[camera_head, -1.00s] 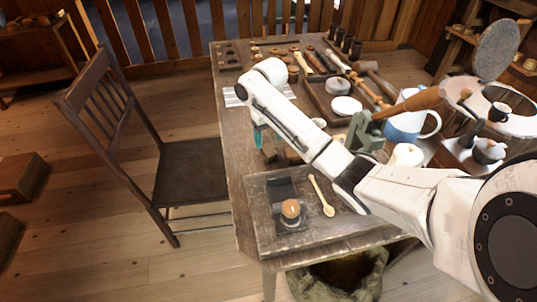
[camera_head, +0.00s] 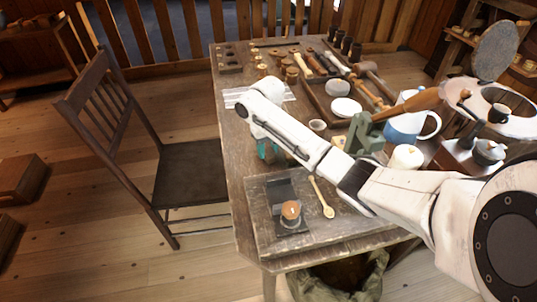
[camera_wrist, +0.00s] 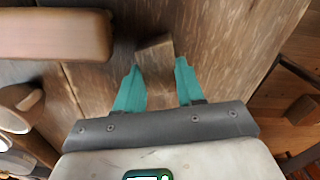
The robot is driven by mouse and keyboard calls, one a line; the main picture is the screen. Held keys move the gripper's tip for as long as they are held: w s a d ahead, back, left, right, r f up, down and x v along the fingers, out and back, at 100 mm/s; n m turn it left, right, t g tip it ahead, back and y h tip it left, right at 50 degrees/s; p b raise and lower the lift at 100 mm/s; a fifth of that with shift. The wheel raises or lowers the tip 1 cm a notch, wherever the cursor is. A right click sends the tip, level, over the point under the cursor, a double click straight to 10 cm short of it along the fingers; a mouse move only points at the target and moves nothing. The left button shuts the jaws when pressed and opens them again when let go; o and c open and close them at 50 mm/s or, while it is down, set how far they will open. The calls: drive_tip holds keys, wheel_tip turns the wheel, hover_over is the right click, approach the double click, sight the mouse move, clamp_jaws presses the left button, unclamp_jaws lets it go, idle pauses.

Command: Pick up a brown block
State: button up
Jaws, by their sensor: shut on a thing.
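A small brown block (camera_wrist: 155,50) shows between the fingertips of my gripper (camera_wrist: 159,68) in the wrist view, over the brown wooden table. The two teal fingers are shut on it, and its near end lies between their tips. I cannot tell whether the block is clear of the table. In the head view my gripper (camera_head: 268,150) is low over the left part of the table, left of the green vise. The arm hides much of that spot, and the block cannot be made out clearly there.
A larger rounded brown piece (camera_wrist: 55,34) lies left of the fingers in the wrist view. In the head view a wooden spoon (camera_head: 322,197) and a dark stand with an orange-topped piece (camera_head: 291,212) lie in front. A chair (camera_head: 185,170) stands left of the table (camera_head: 236,165).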

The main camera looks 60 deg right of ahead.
drive_tip(key=c, duration=0.5)
drive_tip(key=shift+o, duration=0.2)
drive_tip(key=shift+r, duration=0.15)
